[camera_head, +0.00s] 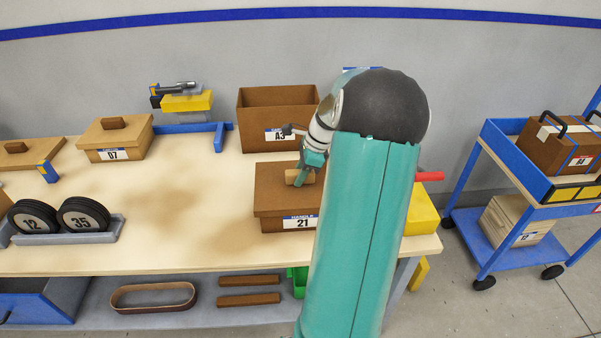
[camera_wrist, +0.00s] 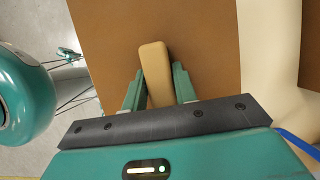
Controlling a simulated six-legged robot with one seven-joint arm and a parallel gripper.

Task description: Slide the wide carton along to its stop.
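A brown lidded carton (camera_head: 285,214) labelled 21 sits near the front edge of the bench, partly behind my arm. It looks like the wide carton, and its lid fills much of the wrist view (camera_wrist: 205,45). A pale wooden handle (camera_wrist: 154,60) stands on the lid. My gripper (camera_head: 309,176) is down at this handle. In the wrist view my fingers (camera_wrist: 158,85) lie on either side of the handle, close to it. I cannot tell whether both press on it. No stop for this carton shows clearly; my arm hides its right side.
An open carton (camera_head: 254,128) labelled A3 stands just behind. Carton 07 (camera_head: 118,140) and a wheel rack (camera_head: 75,238) stand to the left. A yellow block (camera_head: 422,212) is at the right end, beyond my arm. The bench top (camera_head: 180,215) left of carton 21 is clear.

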